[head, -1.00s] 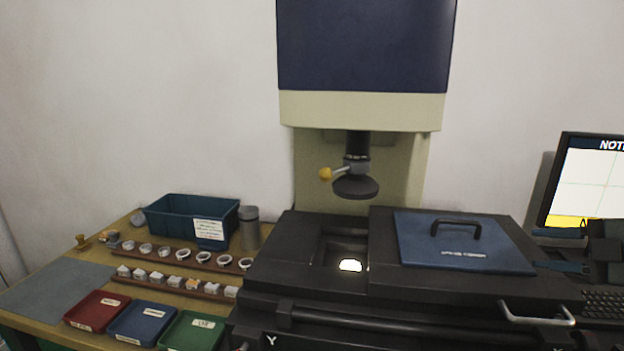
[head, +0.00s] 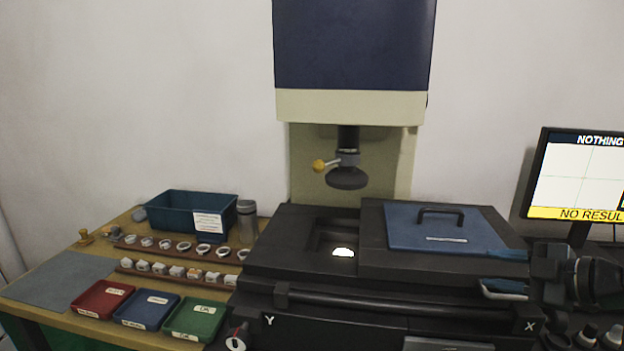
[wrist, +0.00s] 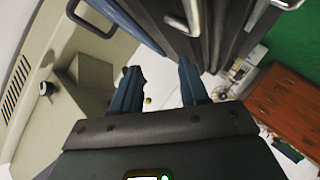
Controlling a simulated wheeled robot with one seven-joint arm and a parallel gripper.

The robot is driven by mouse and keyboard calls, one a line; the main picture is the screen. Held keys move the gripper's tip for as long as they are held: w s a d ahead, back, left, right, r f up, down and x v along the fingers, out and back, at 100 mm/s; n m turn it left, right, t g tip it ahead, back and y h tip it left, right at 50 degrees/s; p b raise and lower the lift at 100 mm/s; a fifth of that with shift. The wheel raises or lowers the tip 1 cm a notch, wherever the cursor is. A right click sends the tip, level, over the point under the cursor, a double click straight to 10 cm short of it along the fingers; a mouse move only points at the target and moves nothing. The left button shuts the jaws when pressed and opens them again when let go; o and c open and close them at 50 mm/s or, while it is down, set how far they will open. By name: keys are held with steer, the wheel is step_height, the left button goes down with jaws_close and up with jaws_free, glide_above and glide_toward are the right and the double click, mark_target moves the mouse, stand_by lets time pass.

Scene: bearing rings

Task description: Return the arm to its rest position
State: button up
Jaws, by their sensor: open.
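My gripper (head: 490,271) is at the right of the head view, in front of the right end of the black machine stage (head: 300,262). Its two blue fingers point left and stand apart with nothing between them. The wrist view also shows the gripper (wrist: 160,84) with its fingers spread and empty. Part of my dark arm (head: 595,280) runs off the right edge of the head view, so the rest of it is hidden.
A blue plate with a black handle (head: 440,217) lies on the stage. A monitor (head: 580,170) stands behind my arm. The left bench holds a teal bin (head: 175,208), rows of rings and blocks, and red (head: 102,298), blue (head: 147,310) and green (head: 195,318) trays.

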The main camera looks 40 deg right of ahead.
steer(key=w+a+f+m, duration=0.1)
steer(key=a+f, duration=0.1)
steer(key=w+a+f+m, duration=0.1)
steer(key=a+f, duration=0.2)
steer(key=w+a+f+m+h, duration=0.1)
steer(key=a+f+m, duration=0.1)
steer(key=a, duration=0.1)
steer(key=shift+w+f+g, duration=0.2)
steer(key=shift+f+g, duration=0.2)
steer(key=s+a+f+m+g+h, duration=0.15)
steer(key=a+f+m, duration=0.35)
steer(key=a, duration=0.6)
steer(key=s+a+f+t, duration=0.1)
steer(key=s+a, duration=0.7)
steer(key=a, duration=0.1)
steer(key=s+a+r+t+y, duration=0.2)
steer(key=s+a+r+y, duration=0.1)
steer(key=s+a+r, duration=0.4)
steer(key=s, duration=0.2)
steer(key=shift+s+a+r+t, duration=0.3)
steer(key=shift+s+t, duration=0.05)
steer(key=shift+s, duration=0.05)
